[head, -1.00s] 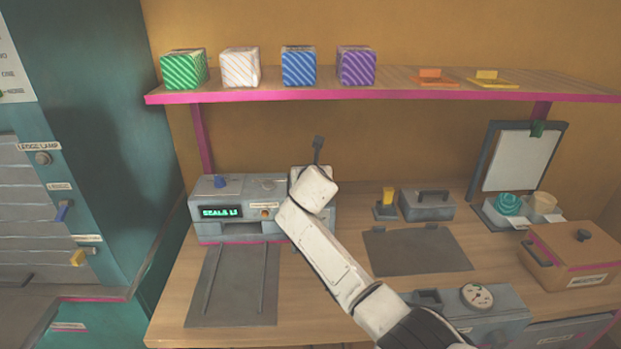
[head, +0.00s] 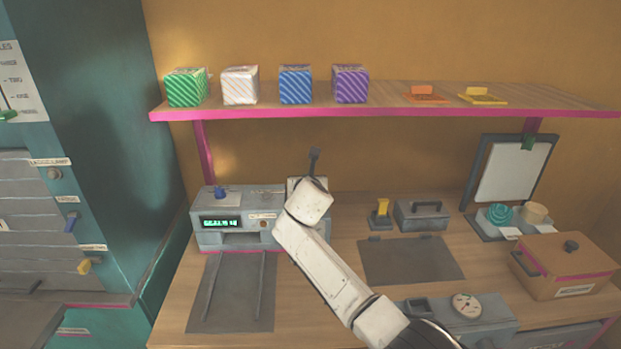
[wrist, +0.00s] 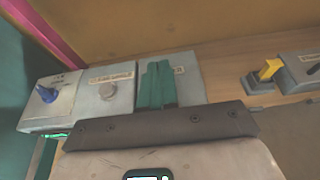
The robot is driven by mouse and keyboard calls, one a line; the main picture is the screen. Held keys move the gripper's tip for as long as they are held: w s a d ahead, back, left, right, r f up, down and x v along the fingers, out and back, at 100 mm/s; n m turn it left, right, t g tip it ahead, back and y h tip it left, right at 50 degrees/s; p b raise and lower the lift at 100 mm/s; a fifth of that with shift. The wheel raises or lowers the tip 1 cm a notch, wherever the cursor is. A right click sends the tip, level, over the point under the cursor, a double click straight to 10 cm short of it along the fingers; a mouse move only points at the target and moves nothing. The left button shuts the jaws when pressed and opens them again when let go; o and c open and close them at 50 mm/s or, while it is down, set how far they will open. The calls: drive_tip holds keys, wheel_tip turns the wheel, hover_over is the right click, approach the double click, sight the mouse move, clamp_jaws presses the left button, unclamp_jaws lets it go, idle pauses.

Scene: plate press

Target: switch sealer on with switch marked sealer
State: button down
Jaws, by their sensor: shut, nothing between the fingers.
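The grey sealer machine (head: 204,240) stands at the back left of the bench, with a lit green display (head: 220,222) on its front. In the wrist view its top carries a blue knob (wrist: 47,94), a round grey button (wrist: 107,91) on the middle plate, and a right-hand plate (wrist: 190,88) whose label shows only a final "R". My gripper (wrist: 157,72) has its teal fingers closed together over that right-hand plate. They hide most of the label and any switch there. I cannot tell whether they touch it. In the head view my arm hides the fingers.
A pink-edged shelf (head: 400,106) with several striped boxes runs above the machine. To the right are a yellow-handled switch (head: 381,212), a grey handled box (head: 422,214) and a dark mat (head: 410,262). Bare bench lies between the two mats.

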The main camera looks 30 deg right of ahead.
drive_tip(key=s+a+r, duration=0.1)
drive_tip(key=s+r, duration=0.3)
drive_tip(key=r, duration=0.5)
drive_tip(key=shift+a+r, duration=0.35)
drive_tip(key=shift+r, duration=0.05)
drive_tip(key=s+a+f+m+g+y+b, duration=0.1)
drive_tip(key=s+a+f+m+g+y, duration=0.15)
drive_tip(key=s+f+m, duration=0.85)
drive_tip(key=s+a+f+m+g+y, duration=0.1)
drive_tip(key=s+f+m+g, duration=0.4)
drive_tip(key=s+f, duration=1)
drive_tip(key=s+f+m+g+y, duration=0.1)
drive_tip(key=s+f+m, duration=0.3)
drive_tip(key=s+m, duration=0.4)
drive_tip(key=s+d+f+m+g+b, duration=0.1)
drive_tip(key=s+f+m+g, duration=0.2)
drive_tip(key=s+m, duration=0.5)
drive_tip(key=s+f, duration=0.1)
drive_tip(key=s, duration=1.2)
drive_tip(key=shift+s+d+y, duration=0.2)
drive_tip(key=shift+s+y, duration=0.15)
